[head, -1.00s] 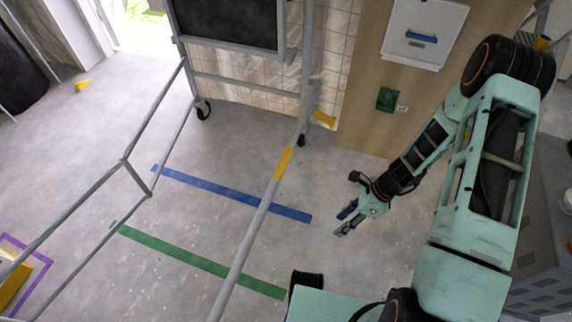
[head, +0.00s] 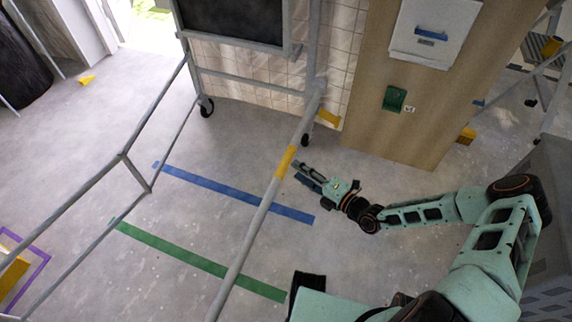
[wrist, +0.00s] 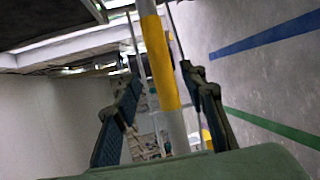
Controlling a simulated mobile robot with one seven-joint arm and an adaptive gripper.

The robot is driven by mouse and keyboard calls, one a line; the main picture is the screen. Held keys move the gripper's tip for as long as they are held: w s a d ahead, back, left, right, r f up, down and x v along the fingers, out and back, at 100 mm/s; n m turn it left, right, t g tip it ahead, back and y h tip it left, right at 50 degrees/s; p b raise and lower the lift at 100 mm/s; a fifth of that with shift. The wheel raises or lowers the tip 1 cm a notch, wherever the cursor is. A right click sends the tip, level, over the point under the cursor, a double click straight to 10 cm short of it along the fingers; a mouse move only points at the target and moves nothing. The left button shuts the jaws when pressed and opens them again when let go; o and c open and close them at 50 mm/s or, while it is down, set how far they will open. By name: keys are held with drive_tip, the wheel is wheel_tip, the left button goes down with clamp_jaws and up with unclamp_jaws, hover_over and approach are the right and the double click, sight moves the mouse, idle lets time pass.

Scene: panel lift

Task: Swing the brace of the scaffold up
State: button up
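The brace (head: 262,210) is a long grey bar with a yellow band (head: 286,161) near its upper end. It runs from the scaffold post (head: 313,60) down to the bottom edge of the head view. My gripper (head: 301,173) is open just right of the yellow band, fingers pointing at the bar. In the wrist view the brace (wrist: 173,125) and its yellow band (wrist: 160,62) appear between the two open fingers (wrist: 163,82). I cannot tell whether the bar lies inside the fingers or just beyond them. The scaffold frame (head: 240,80) stands at the back with a dark panel.
A wooden wall section (head: 375,110) with a white box (head: 432,30) and green fixture (head: 394,98) stands behind. Blue tape (head: 235,193) and green tape (head: 190,257) cross the floor. Grey rails (head: 75,205) stand at left. Floor between the rails and brace is clear.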

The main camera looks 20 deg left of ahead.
sight(286, 163)
drive_tip(key=b+x, duration=0.1)
drive_tip(key=x, duration=0.6)
drive_tip(key=shift+s+b, duration=0.1)
drive_tip(key=shift+b, duration=0.2)
clamp_jaws()
